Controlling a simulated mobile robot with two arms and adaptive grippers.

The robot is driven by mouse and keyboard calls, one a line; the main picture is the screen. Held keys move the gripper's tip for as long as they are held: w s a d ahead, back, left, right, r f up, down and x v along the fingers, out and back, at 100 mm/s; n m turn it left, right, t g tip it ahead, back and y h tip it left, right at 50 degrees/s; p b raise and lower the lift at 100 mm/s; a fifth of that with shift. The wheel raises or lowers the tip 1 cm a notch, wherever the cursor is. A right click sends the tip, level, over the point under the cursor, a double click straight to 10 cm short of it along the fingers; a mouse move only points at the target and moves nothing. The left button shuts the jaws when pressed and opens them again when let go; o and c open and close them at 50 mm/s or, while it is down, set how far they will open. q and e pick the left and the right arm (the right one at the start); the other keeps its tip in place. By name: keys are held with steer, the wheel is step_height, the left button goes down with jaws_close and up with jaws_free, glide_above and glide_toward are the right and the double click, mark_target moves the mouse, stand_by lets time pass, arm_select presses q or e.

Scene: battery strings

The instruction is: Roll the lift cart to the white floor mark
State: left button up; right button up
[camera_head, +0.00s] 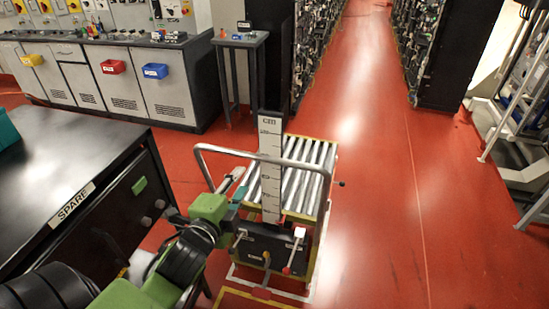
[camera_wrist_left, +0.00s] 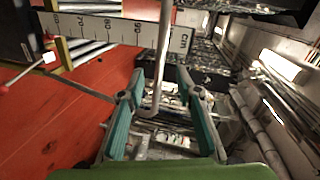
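The lift cart (camera_head: 300,205) stands on the red floor in the middle of the head view, with a roller top, a white scale plate (camera_head: 270,165) and a bent tube handle (camera_head: 205,150). White lines of a floor mark (camera_head: 233,277) show at the cart's near base; the cart hides the rest. My left gripper (camera_head: 236,192) is at the handle's near left side. In the left wrist view, its teal fingers (camera_wrist_left: 160,95) are spread apart, with the handle tube (camera_wrist_left: 163,50) between or just beyond the tips; contact cannot be told. My right gripper is not in view.
A dark bench marked SPARE (camera_head: 70,150) stands close on the left. A small side table (camera_head: 240,40) and battery racks (camera_head: 440,50) stand behind. A metal frame (camera_head: 510,100) is at the right. The red aisle (camera_head: 380,200) right of the cart is clear.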

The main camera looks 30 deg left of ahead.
mark_target(256, 159)
arm_select(q)
steer(key=w+a+f, duration=0.1)
steer(key=w, duration=0.3)
steer(key=w+a+m+p, duration=0.1)
steer(key=w, duration=0.4)
steer(key=w+a+f+m+p, duration=0.1)
steer(key=w, duration=0.3)
steer(key=shift+w+f, duration=0.25)
steer(key=shift+f, duration=0.05)
jaws_close()
steer(key=shift+s+p, duration=0.1)
steer(key=shift+p, duration=0.2)
